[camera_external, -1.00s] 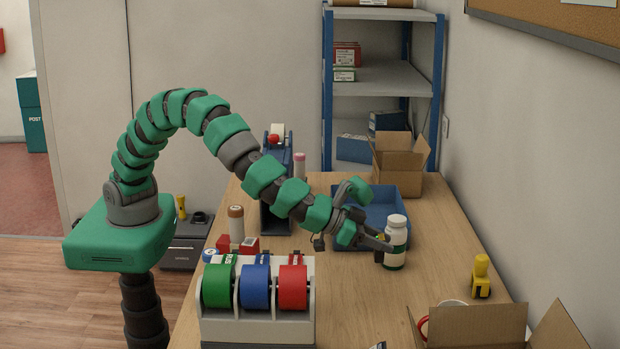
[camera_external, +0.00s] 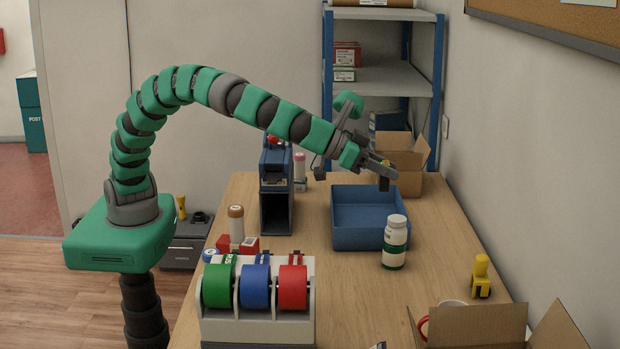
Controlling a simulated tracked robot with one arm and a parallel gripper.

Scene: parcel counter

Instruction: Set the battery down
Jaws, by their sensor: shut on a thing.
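My gripper (camera_external: 382,172) is shut on the battery (camera_external: 384,184). It is small and partly hidden by the fingers; a dark lower end shows below them and a bit of yellow above. My gripper holds it up in the air. In the picture it appears above the blue open tray (camera_external: 368,240), in front of the open cardboard box at the back. How far above the table it hangs I cannot tell exactly.
A white bottle with a green label (camera_external: 395,245) stands at the tray's front right. A tape dispenser (camera_external: 257,300) with green, blue and red rolls stands in front. A cardboard box (camera_external: 400,180) is at the back. A yellow object (camera_external: 481,276) stands right. The tray looks empty.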

